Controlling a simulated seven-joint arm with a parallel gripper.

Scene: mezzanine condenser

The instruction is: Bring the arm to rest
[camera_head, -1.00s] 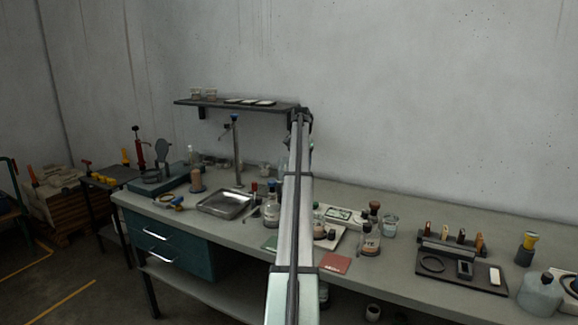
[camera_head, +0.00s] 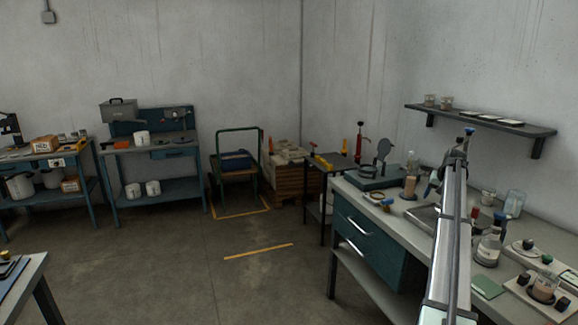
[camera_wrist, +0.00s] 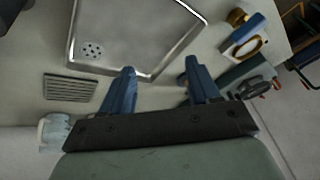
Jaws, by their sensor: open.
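My gripper (camera_wrist: 160,66) shows in the wrist view with its two blue fingers spread apart and nothing between them. It is above the bench, over the near side of a metal sink tray (camera_wrist: 160,25) with a drain. In the head view my arm reaches up and forward over the bench (camera_head: 400,208).
A slotted grate (camera_wrist: 70,87) and a blue-and-yellow item (camera_wrist: 243,36) lie near the tray. Glass bottles (camera_head: 489,245) stand right of my arm. A wall shelf (camera_head: 480,120) hangs beyond. Open floor (camera_head: 200,270) lies left, with another workbench (camera_head: 150,146) behind.

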